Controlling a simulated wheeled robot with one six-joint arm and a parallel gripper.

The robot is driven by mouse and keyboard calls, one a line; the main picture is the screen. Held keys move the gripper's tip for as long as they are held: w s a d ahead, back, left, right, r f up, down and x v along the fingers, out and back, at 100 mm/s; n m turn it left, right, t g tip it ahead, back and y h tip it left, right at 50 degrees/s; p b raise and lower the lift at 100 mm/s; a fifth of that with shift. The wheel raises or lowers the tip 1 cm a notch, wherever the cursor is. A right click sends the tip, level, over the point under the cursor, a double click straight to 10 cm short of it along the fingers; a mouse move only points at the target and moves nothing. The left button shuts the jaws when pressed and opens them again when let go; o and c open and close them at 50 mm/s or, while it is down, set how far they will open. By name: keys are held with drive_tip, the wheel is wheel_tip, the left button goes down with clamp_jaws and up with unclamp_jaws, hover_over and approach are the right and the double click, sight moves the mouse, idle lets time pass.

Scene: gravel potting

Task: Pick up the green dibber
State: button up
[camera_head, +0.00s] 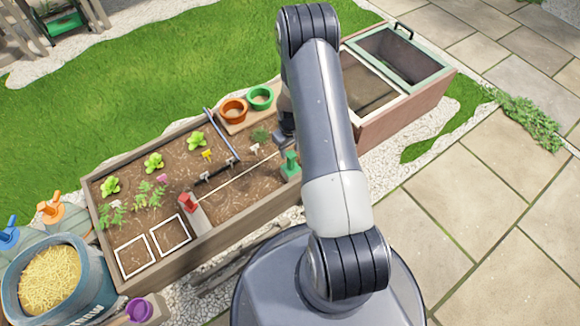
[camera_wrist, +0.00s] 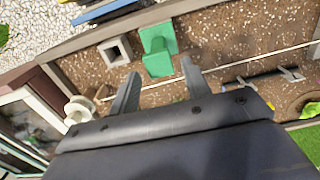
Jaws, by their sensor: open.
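The green dibber (camera_head: 290,166) stands near the right end of the soil bed, by its front wall. In the wrist view its blocky green top (camera_wrist: 158,62) shows ahead of my fingers; its lower part is hidden in this view. My gripper (camera_wrist: 160,74) is open and empty, its two fingers spread on either side of the line toward the dibber. I cannot tell how far above it they are. In the head view my arm hides most of the gripper.
A grey square holder (camera_wrist: 115,50) sits beside the dibber. A pale string (camera_head: 235,178) crosses the soil bed (camera_head: 215,242). A red-topped tool (camera_head: 187,203), a dark bar (camera_head: 215,170), seedlings and two pots (camera_head: 233,110) are around. A cold frame (camera_head: 402,60) stands right.

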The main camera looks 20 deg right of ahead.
sight(291, 162)
wheel_tip(291, 162, down, 9)
drive_tip(key=b, duration=0.3)
drive_tip(key=shift+s+r, duration=0.1)
drive_tip(key=shift+s, duration=0.05)
drive_tip(key=shift+r, duration=0.1)
drive_tip(key=shift+c, duration=0.5)
drive_tip(key=c, duration=0.7)
